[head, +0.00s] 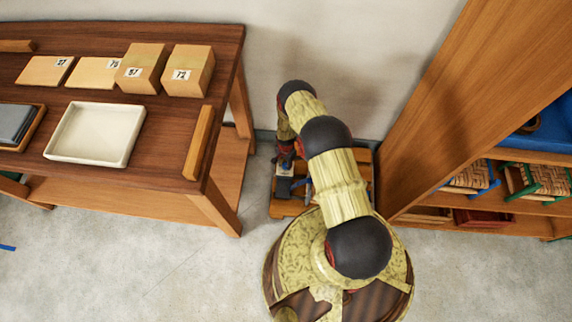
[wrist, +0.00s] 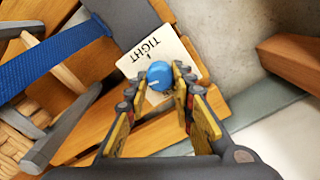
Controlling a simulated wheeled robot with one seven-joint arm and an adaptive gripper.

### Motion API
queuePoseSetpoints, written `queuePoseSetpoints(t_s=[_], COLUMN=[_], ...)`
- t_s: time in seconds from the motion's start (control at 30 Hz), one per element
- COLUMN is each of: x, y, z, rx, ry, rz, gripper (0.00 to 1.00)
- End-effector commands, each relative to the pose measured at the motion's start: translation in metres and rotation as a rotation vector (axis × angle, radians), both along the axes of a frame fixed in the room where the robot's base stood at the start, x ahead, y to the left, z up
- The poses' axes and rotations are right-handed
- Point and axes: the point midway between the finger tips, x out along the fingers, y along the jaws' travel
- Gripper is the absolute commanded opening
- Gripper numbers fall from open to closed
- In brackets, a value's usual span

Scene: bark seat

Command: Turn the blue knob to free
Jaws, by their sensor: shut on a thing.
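The blue knob (wrist: 160,75) shows in the wrist view with a small white mark on its face. It is on a white plate (wrist: 152,51) that reads "TIGHT". My gripper (wrist: 167,82) has its two fingers on either side of the knob and is shut on it. In the head view my arm reaches down to a low wooden stand (head: 283,208) by the wall, and the arm hides the knob there. No word "free" is readable on the visible part of the plate.
A blue woven strap (wrist: 55,68) and wooden bars lie left of the plate in the wrist view. A wooden table (head: 180,150) with boxes and a white tray (head: 130,150) stands left. A wooden shelf (head: 440,130) stands right.

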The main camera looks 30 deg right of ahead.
Motion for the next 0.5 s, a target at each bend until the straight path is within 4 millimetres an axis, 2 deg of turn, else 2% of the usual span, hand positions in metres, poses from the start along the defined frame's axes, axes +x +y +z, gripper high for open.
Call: queuePoseSetpoints(t_s=[0.5], x=[0.0024], y=[0.0014], z=[0.0002], rx=[0.000], ry=[-0.001], rz=[0.489], gripper=[0.00])
